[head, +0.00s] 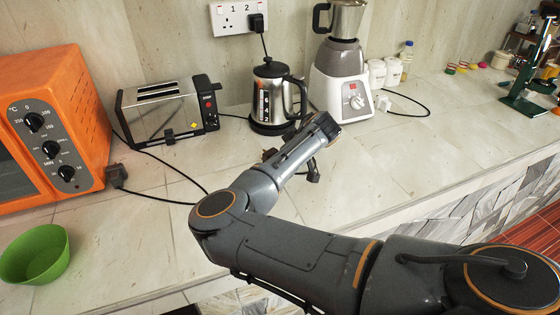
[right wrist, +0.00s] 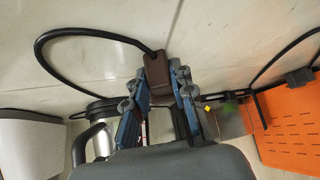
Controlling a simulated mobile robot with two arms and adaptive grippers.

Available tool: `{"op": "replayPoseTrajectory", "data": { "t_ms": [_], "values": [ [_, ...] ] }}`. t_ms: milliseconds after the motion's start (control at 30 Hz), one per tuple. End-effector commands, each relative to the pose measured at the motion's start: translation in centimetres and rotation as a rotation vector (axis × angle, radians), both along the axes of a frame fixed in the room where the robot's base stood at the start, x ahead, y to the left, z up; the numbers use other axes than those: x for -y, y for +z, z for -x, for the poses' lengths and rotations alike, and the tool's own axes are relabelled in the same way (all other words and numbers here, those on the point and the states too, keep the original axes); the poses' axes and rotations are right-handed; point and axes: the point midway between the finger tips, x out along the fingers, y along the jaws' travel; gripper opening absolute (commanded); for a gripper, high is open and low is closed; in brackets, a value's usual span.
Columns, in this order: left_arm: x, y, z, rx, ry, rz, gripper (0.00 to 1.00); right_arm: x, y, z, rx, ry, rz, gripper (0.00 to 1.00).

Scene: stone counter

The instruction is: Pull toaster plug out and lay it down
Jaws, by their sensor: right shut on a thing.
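My right gripper (right wrist: 154,86) is shut on a dark brown plug (right wrist: 157,68) in the right wrist view, with a finger on each side of it. The plug's black cable (right wrist: 62,34) loops away to the left and then back down; I cannot trace its whole run. In the head view my own right arm covers most of the gripper and the held plug. The silver and black toaster (head: 162,112) stands at the back left. The white wall socket (head: 233,17) has an empty left outlet and a black plug (head: 256,22) in its right outlet. My left gripper is out of view.
A kettle (head: 268,100) and a blender (head: 341,88) stand right of the toaster. An orange oven (head: 85,115), another plug (head: 116,175) and a green bowl (head: 36,254) are at left. Cables cross the counter. The counter (head: 400,165) is clear at right front.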

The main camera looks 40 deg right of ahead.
Motion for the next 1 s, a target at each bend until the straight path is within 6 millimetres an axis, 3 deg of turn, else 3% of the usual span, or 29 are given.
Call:
{"op": "replayPoseTrajectory", "data": {
  "t_ms": [200, 233, 333, 367, 733, 1000],
  "values": [
    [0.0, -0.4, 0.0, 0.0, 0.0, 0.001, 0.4, 0.0, -0.4, 0.0, 0.001, 0.0, 0.0, 0.0],
    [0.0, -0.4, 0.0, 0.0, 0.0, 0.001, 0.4, 0.0, -0.3, 0.0, 0.001, 0.0, 0.0, 0.28],
    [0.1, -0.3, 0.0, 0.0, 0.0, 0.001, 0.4, 0.0, -0.3, 0.0, 0.001, 0.0, 0.0, 0.48],
    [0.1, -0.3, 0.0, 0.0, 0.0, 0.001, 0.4, 0.0, -0.3, 0.0, 0.001, 0.0, 0.0, 0.5],
    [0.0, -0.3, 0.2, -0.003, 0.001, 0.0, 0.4, 0.1, 0.2, 0.3, 0.001, -0.002, 0.001, 0.5],
    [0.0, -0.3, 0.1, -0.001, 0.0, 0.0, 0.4, 0.6, 4.1, 3.1, 0.004, -0.005, 0.002, 0.5]
  ]
}}
